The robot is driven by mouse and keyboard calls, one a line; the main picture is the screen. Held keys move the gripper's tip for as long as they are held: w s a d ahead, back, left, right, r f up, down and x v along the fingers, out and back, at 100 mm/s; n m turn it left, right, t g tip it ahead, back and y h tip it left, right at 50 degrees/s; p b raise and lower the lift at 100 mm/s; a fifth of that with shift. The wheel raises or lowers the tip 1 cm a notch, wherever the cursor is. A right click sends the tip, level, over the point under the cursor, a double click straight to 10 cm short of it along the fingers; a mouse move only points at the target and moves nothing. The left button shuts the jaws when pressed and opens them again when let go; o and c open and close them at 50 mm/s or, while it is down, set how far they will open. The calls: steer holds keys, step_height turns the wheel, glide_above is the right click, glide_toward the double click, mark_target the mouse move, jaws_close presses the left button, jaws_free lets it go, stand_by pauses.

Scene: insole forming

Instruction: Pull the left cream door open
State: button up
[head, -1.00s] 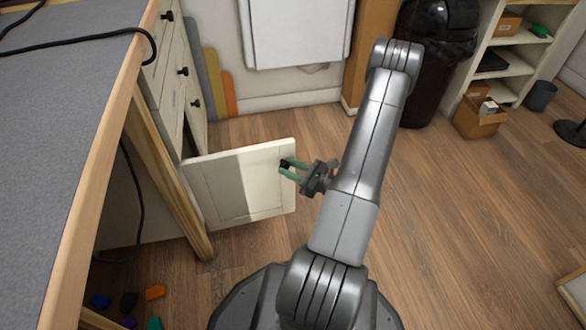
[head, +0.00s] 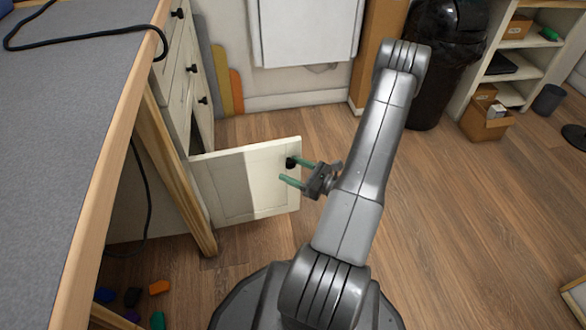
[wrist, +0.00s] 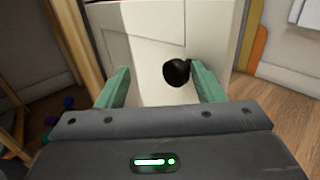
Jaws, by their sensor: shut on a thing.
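The left cream door (head: 245,182) stands swung out from the cabinet under the desk, its panel facing me. It also shows in the wrist view (wrist: 150,50). Its round black knob (head: 291,163) is near the door's upper right corner. My gripper (head: 291,173) is at the knob, its green fingers spread apart. In the wrist view, the knob (wrist: 177,72) lies between the fingers, close to the right one, with a clear gap to the left one. Whether the right finger touches it, I cannot tell.
The desk (head: 70,130) fills the left side. Drawers with black knobs (head: 192,69) are behind the door. Several coloured pieces (head: 159,287) lie on the floor below. A black bin (head: 447,70) and shelves stand behind.

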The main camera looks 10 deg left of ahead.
steer(key=p+v, duration=0.3)
steer(key=v, duration=1)
